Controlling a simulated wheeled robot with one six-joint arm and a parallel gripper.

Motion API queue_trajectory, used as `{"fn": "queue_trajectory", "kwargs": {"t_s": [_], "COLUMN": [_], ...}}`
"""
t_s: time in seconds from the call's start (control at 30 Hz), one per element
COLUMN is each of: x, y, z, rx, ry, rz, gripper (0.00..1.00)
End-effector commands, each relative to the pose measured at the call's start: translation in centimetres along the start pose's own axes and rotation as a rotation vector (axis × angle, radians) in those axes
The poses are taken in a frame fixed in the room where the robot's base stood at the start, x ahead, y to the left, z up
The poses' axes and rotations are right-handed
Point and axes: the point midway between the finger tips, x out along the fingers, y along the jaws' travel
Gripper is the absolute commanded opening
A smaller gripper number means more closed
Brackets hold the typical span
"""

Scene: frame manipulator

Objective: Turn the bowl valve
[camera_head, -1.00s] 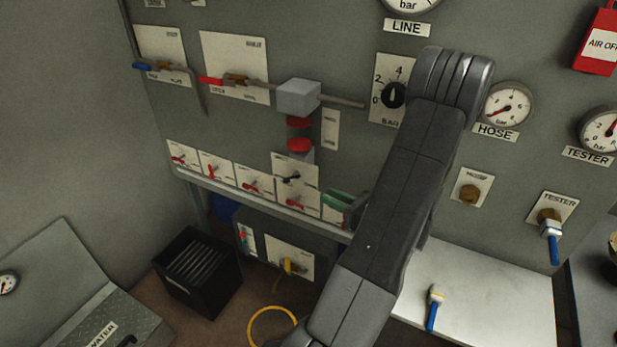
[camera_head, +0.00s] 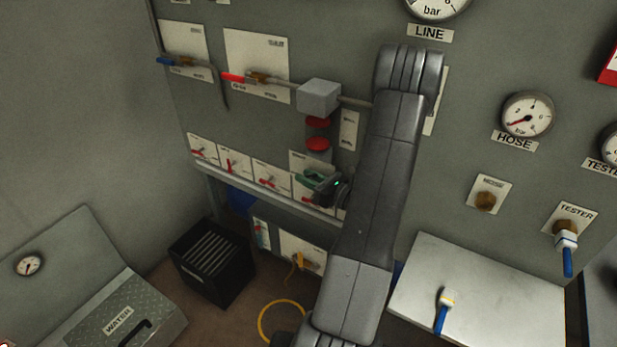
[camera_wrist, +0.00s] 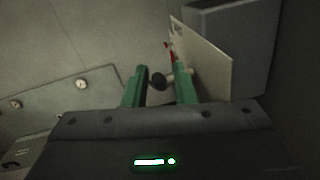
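My gripper (camera_head: 318,182) has green fingers and is in front of the row of small white valve plates, below the grey block with red bowls (camera_head: 318,132). In the wrist view my gripper (camera_wrist: 159,72) is open. A dark round knob or handle end (camera_wrist: 157,82) shows between the fingers, with a pale stem toward the right finger. I cannot tell whether either finger touches it. A white plate (camera_wrist: 208,60) with a red handle (camera_wrist: 170,48) is just beyond the right finger. In the head view, my gripper and arm hide most of the valve below the bowls, and its label is unreadable.
Red-handled valves on plates (camera_head: 232,160) line the panel left of my gripper. A ledge (camera_head: 270,190) runs just below them. A pipe (camera_head: 356,102) leaves the grey block to the right, behind my arm. A black crate (camera_head: 212,268) stands on the floor.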

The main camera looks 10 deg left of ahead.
Motion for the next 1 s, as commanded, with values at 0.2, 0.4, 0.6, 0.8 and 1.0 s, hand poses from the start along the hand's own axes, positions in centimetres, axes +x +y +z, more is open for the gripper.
{"fn": "queue_trajectory", "kwargs": {"t_s": [0.2, 0.4, 0.6, 0.8, 1.0], "x": [0.0, -0.02, -0.02, 0.01, 0.02], "y": [-0.01, 0.0, 0.04, 0.09, 0.12], "z": [-0.02, -0.01, 0.15, 0.42, 0.66], "rx": [0.0, 0.0, -0.003, -0.015, -0.034], "ry": [0.0, 0.0, 0.019, 0.105, 0.248], "rz": [0.0, 0.0, -0.002, -0.015, -0.037], "gripper": [0.2, 0.0, 0.0, 0.0, 0.0]}}
